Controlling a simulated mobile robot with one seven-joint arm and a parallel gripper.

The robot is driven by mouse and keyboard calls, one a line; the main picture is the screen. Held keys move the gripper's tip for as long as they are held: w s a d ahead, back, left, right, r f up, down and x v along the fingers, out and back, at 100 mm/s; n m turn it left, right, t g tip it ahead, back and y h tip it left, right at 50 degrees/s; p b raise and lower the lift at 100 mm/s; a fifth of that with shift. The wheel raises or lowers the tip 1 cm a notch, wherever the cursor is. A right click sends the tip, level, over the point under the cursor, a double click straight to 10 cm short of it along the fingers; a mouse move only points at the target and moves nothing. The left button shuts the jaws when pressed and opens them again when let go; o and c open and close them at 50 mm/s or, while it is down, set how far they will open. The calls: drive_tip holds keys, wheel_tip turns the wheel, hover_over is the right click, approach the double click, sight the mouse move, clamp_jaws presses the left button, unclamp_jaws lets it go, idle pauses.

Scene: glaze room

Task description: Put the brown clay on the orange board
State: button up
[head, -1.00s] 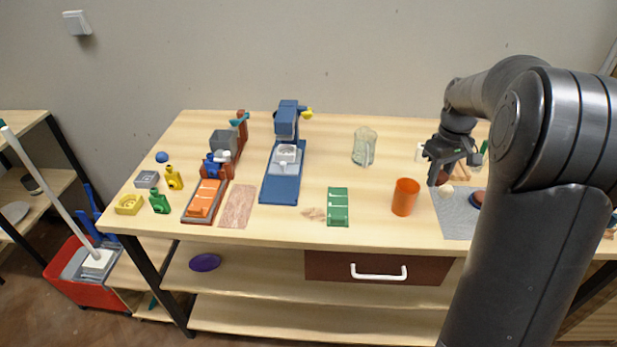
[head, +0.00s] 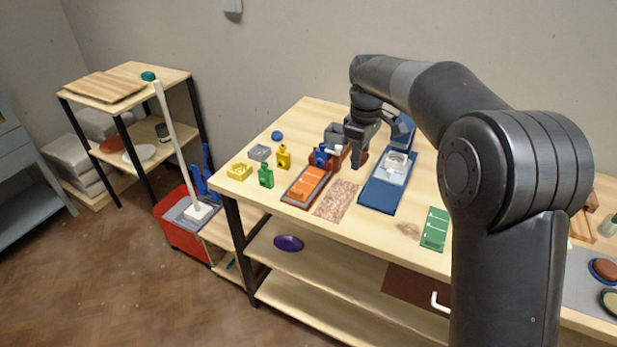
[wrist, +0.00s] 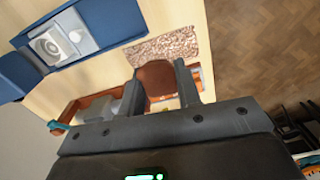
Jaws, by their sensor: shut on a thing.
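My gripper (head: 361,150) is shut on the brown clay (wrist: 157,78), a rounded reddish-brown lump between the two fingers in the wrist view. In the head view the clay (head: 361,159) shows below the fingers, held over the back of the table. The orange board (head: 304,186) lies on the long red-brown and grey base at the table's left part, to the left of and nearer than my gripper. Its top looks bare in the head view. In the wrist view the clay and fingers cover most of that area.
A speckled pinkish slab (head: 337,200) lies right of the orange board. The blue device (head: 378,195) and green board (head: 435,229) are further right. Small yellow (head: 283,157) and green (head: 266,176) bottles stand left. A blue figure (head: 321,155) stands behind the orange board.

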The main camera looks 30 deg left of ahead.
drive_tip(key=shift+n, duration=0.5)
drive_tip(key=s+a+f, duration=0.1)
drive_tip(key=a+f, duration=0.1)
drive_tip(key=a, duration=0.3)
drive_tip(key=s+a+f, duration=0.2)
drive_tip(key=a, duration=0.3)
drive_tip(key=s+a+f, duration=0.1)
drive_tip(key=a+f, duration=0.1)
drive_tip(key=a, duration=0.3)
drive_tip(key=shift+s+a+f, duration=0.1)
drive_tip(key=shift+s+f, duration=0.1)
drive_tip(key=shift+f, duration=2.15)
drive_tip(key=shift+f, duration=0.1)
drive_tip(key=o, duration=1)
